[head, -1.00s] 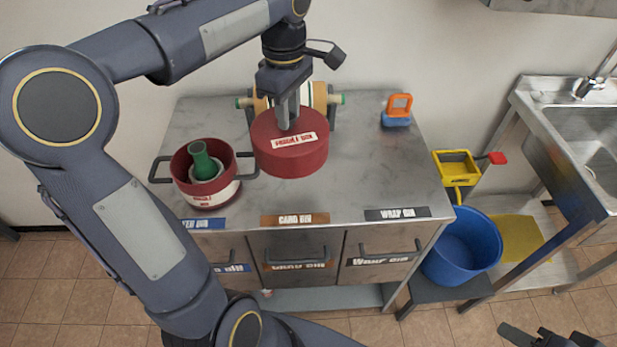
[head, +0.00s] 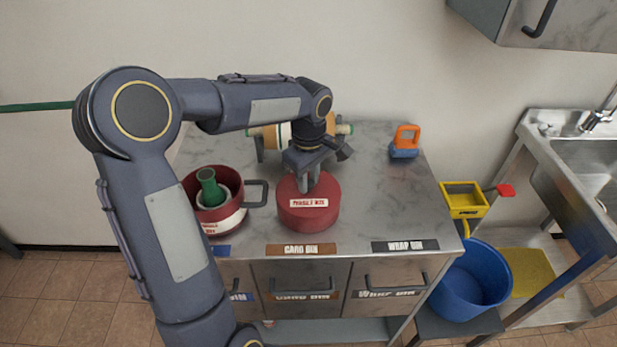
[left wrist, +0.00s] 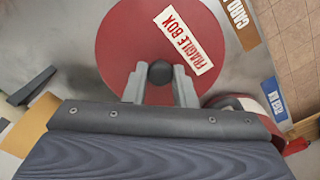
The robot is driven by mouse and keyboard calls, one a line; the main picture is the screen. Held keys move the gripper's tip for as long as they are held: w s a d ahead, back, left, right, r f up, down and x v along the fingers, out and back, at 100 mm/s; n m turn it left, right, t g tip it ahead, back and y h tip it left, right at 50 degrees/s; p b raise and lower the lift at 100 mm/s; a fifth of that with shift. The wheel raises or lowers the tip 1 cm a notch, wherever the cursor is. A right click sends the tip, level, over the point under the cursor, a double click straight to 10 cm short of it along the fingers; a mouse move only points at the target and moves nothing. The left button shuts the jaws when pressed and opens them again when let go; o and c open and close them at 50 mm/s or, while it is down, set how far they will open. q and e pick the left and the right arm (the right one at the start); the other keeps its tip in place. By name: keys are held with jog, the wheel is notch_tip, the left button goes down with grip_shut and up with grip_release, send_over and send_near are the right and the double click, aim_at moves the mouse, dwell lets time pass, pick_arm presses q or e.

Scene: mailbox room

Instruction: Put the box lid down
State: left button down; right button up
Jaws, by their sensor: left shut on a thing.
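The box lid (head: 308,212) is round and red with a white "FRAGILE BOX" label. It is at the middle of the metal counter, at or just above the top; I cannot tell if it touches. My left gripper (head: 309,186) is above it, shut on its dark knob. The left wrist view shows the lid (left wrist: 120,45) with the fingers (left wrist: 160,85) on both sides of the knob (left wrist: 160,72). The open red box (head: 227,220) stands left of the lid, holding a green bottle-like thing (head: 208,185) in a pale ring. My right gripper is out of view.
An orange and blue object (head: 405,145) stands at the counter's back right. A roll on a stand (head: 268,138) is behind the lid. The counter (head: 385,200) is clear right of the lid. Labelled drawers (head: 303,290) are below, and a blue bucket (head: 470,285) is at right.

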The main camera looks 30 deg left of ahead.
pick_arm(q)
jog(key=shift+f, duration=0.15)
jog(key=c, duration=1.2)
grip_release()
notch_tip(320, 180, up, 11)
jog(key=s+d+m+t+h, duration=0.25)
jog(key=s+m, duration=0.45)
jog(key=s, duration=0.6)
jog(key=shift+s+d+f+m+t+h+p, duration=0.15)
jog(key=shift+s+d+f+m+t, duration=0.35)
jog(key=shift+s+d+f+m, duration=0.8)
jog(key=shift+s+d+f+m+t+h+p, duration=0.1)
jog(key=shift+s+d+f+m+t+h, duration=0.25)
jog(key=shift+s+f+m+t, duration=0.95)
jog(key=shift+s+d+f+m+g+h+p, duration=0.25)
jog(key=shift+s+d+m, duration=0.55)
jog(key=shift+s, duration=1.2)
